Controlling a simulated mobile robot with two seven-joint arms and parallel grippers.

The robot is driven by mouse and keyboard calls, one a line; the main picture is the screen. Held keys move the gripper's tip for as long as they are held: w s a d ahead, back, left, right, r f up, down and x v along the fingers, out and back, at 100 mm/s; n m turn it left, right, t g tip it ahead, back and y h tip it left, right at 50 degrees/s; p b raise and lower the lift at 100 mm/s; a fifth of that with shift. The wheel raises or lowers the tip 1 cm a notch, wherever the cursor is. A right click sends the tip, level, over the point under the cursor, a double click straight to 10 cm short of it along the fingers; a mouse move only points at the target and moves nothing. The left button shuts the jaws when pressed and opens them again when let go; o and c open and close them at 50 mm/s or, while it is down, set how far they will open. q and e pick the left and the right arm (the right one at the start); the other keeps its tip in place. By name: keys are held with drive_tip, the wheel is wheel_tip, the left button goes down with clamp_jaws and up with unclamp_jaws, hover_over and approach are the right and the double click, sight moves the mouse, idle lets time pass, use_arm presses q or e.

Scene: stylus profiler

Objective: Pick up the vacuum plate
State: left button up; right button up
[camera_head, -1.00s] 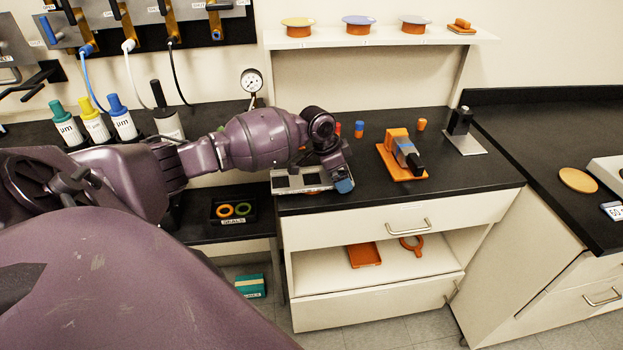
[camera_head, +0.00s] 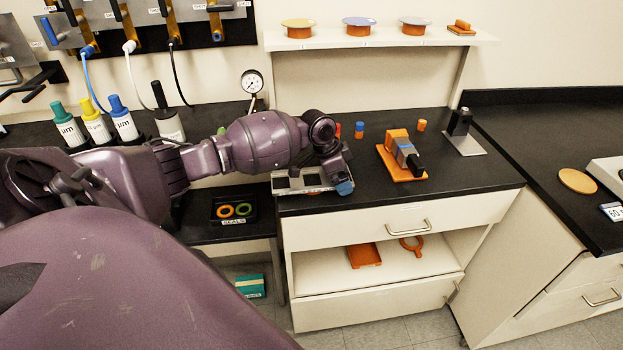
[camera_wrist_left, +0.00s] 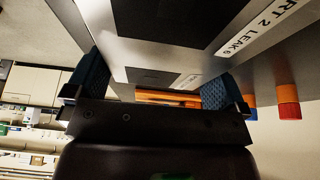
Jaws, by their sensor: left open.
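A flat silvery plate with dark panels (camera_head: 296,181), which I take to be the vacuum plate, lies at the front left edge of the black bench. My left gripper (camera_head: 342,184) is at its right end, pointing down, partly hidden by my wrist. In the left wrist view the gripper (camera_wrist_left: 155,82) is open, its two blue fingers wide apart. The labelled plate (camera_wrist_left: 180,52) fills the upper part of that view and reaches between the fingers. I cannot tell whether they touch it. My right gripper is out of view.
An orange stand with a grey-black block (camera_head: 402,158) and small coloured cylinders (camera_head: 359,130) stand to the right of my gripper. A gauge (camera_head: 252,82) stands behind my arm. A seals tray (camera_head: 232,209) is at lower left. The bench's front right is clear.

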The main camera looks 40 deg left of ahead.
use_arm(q)
drive_tip(key=c, duration=0.8)
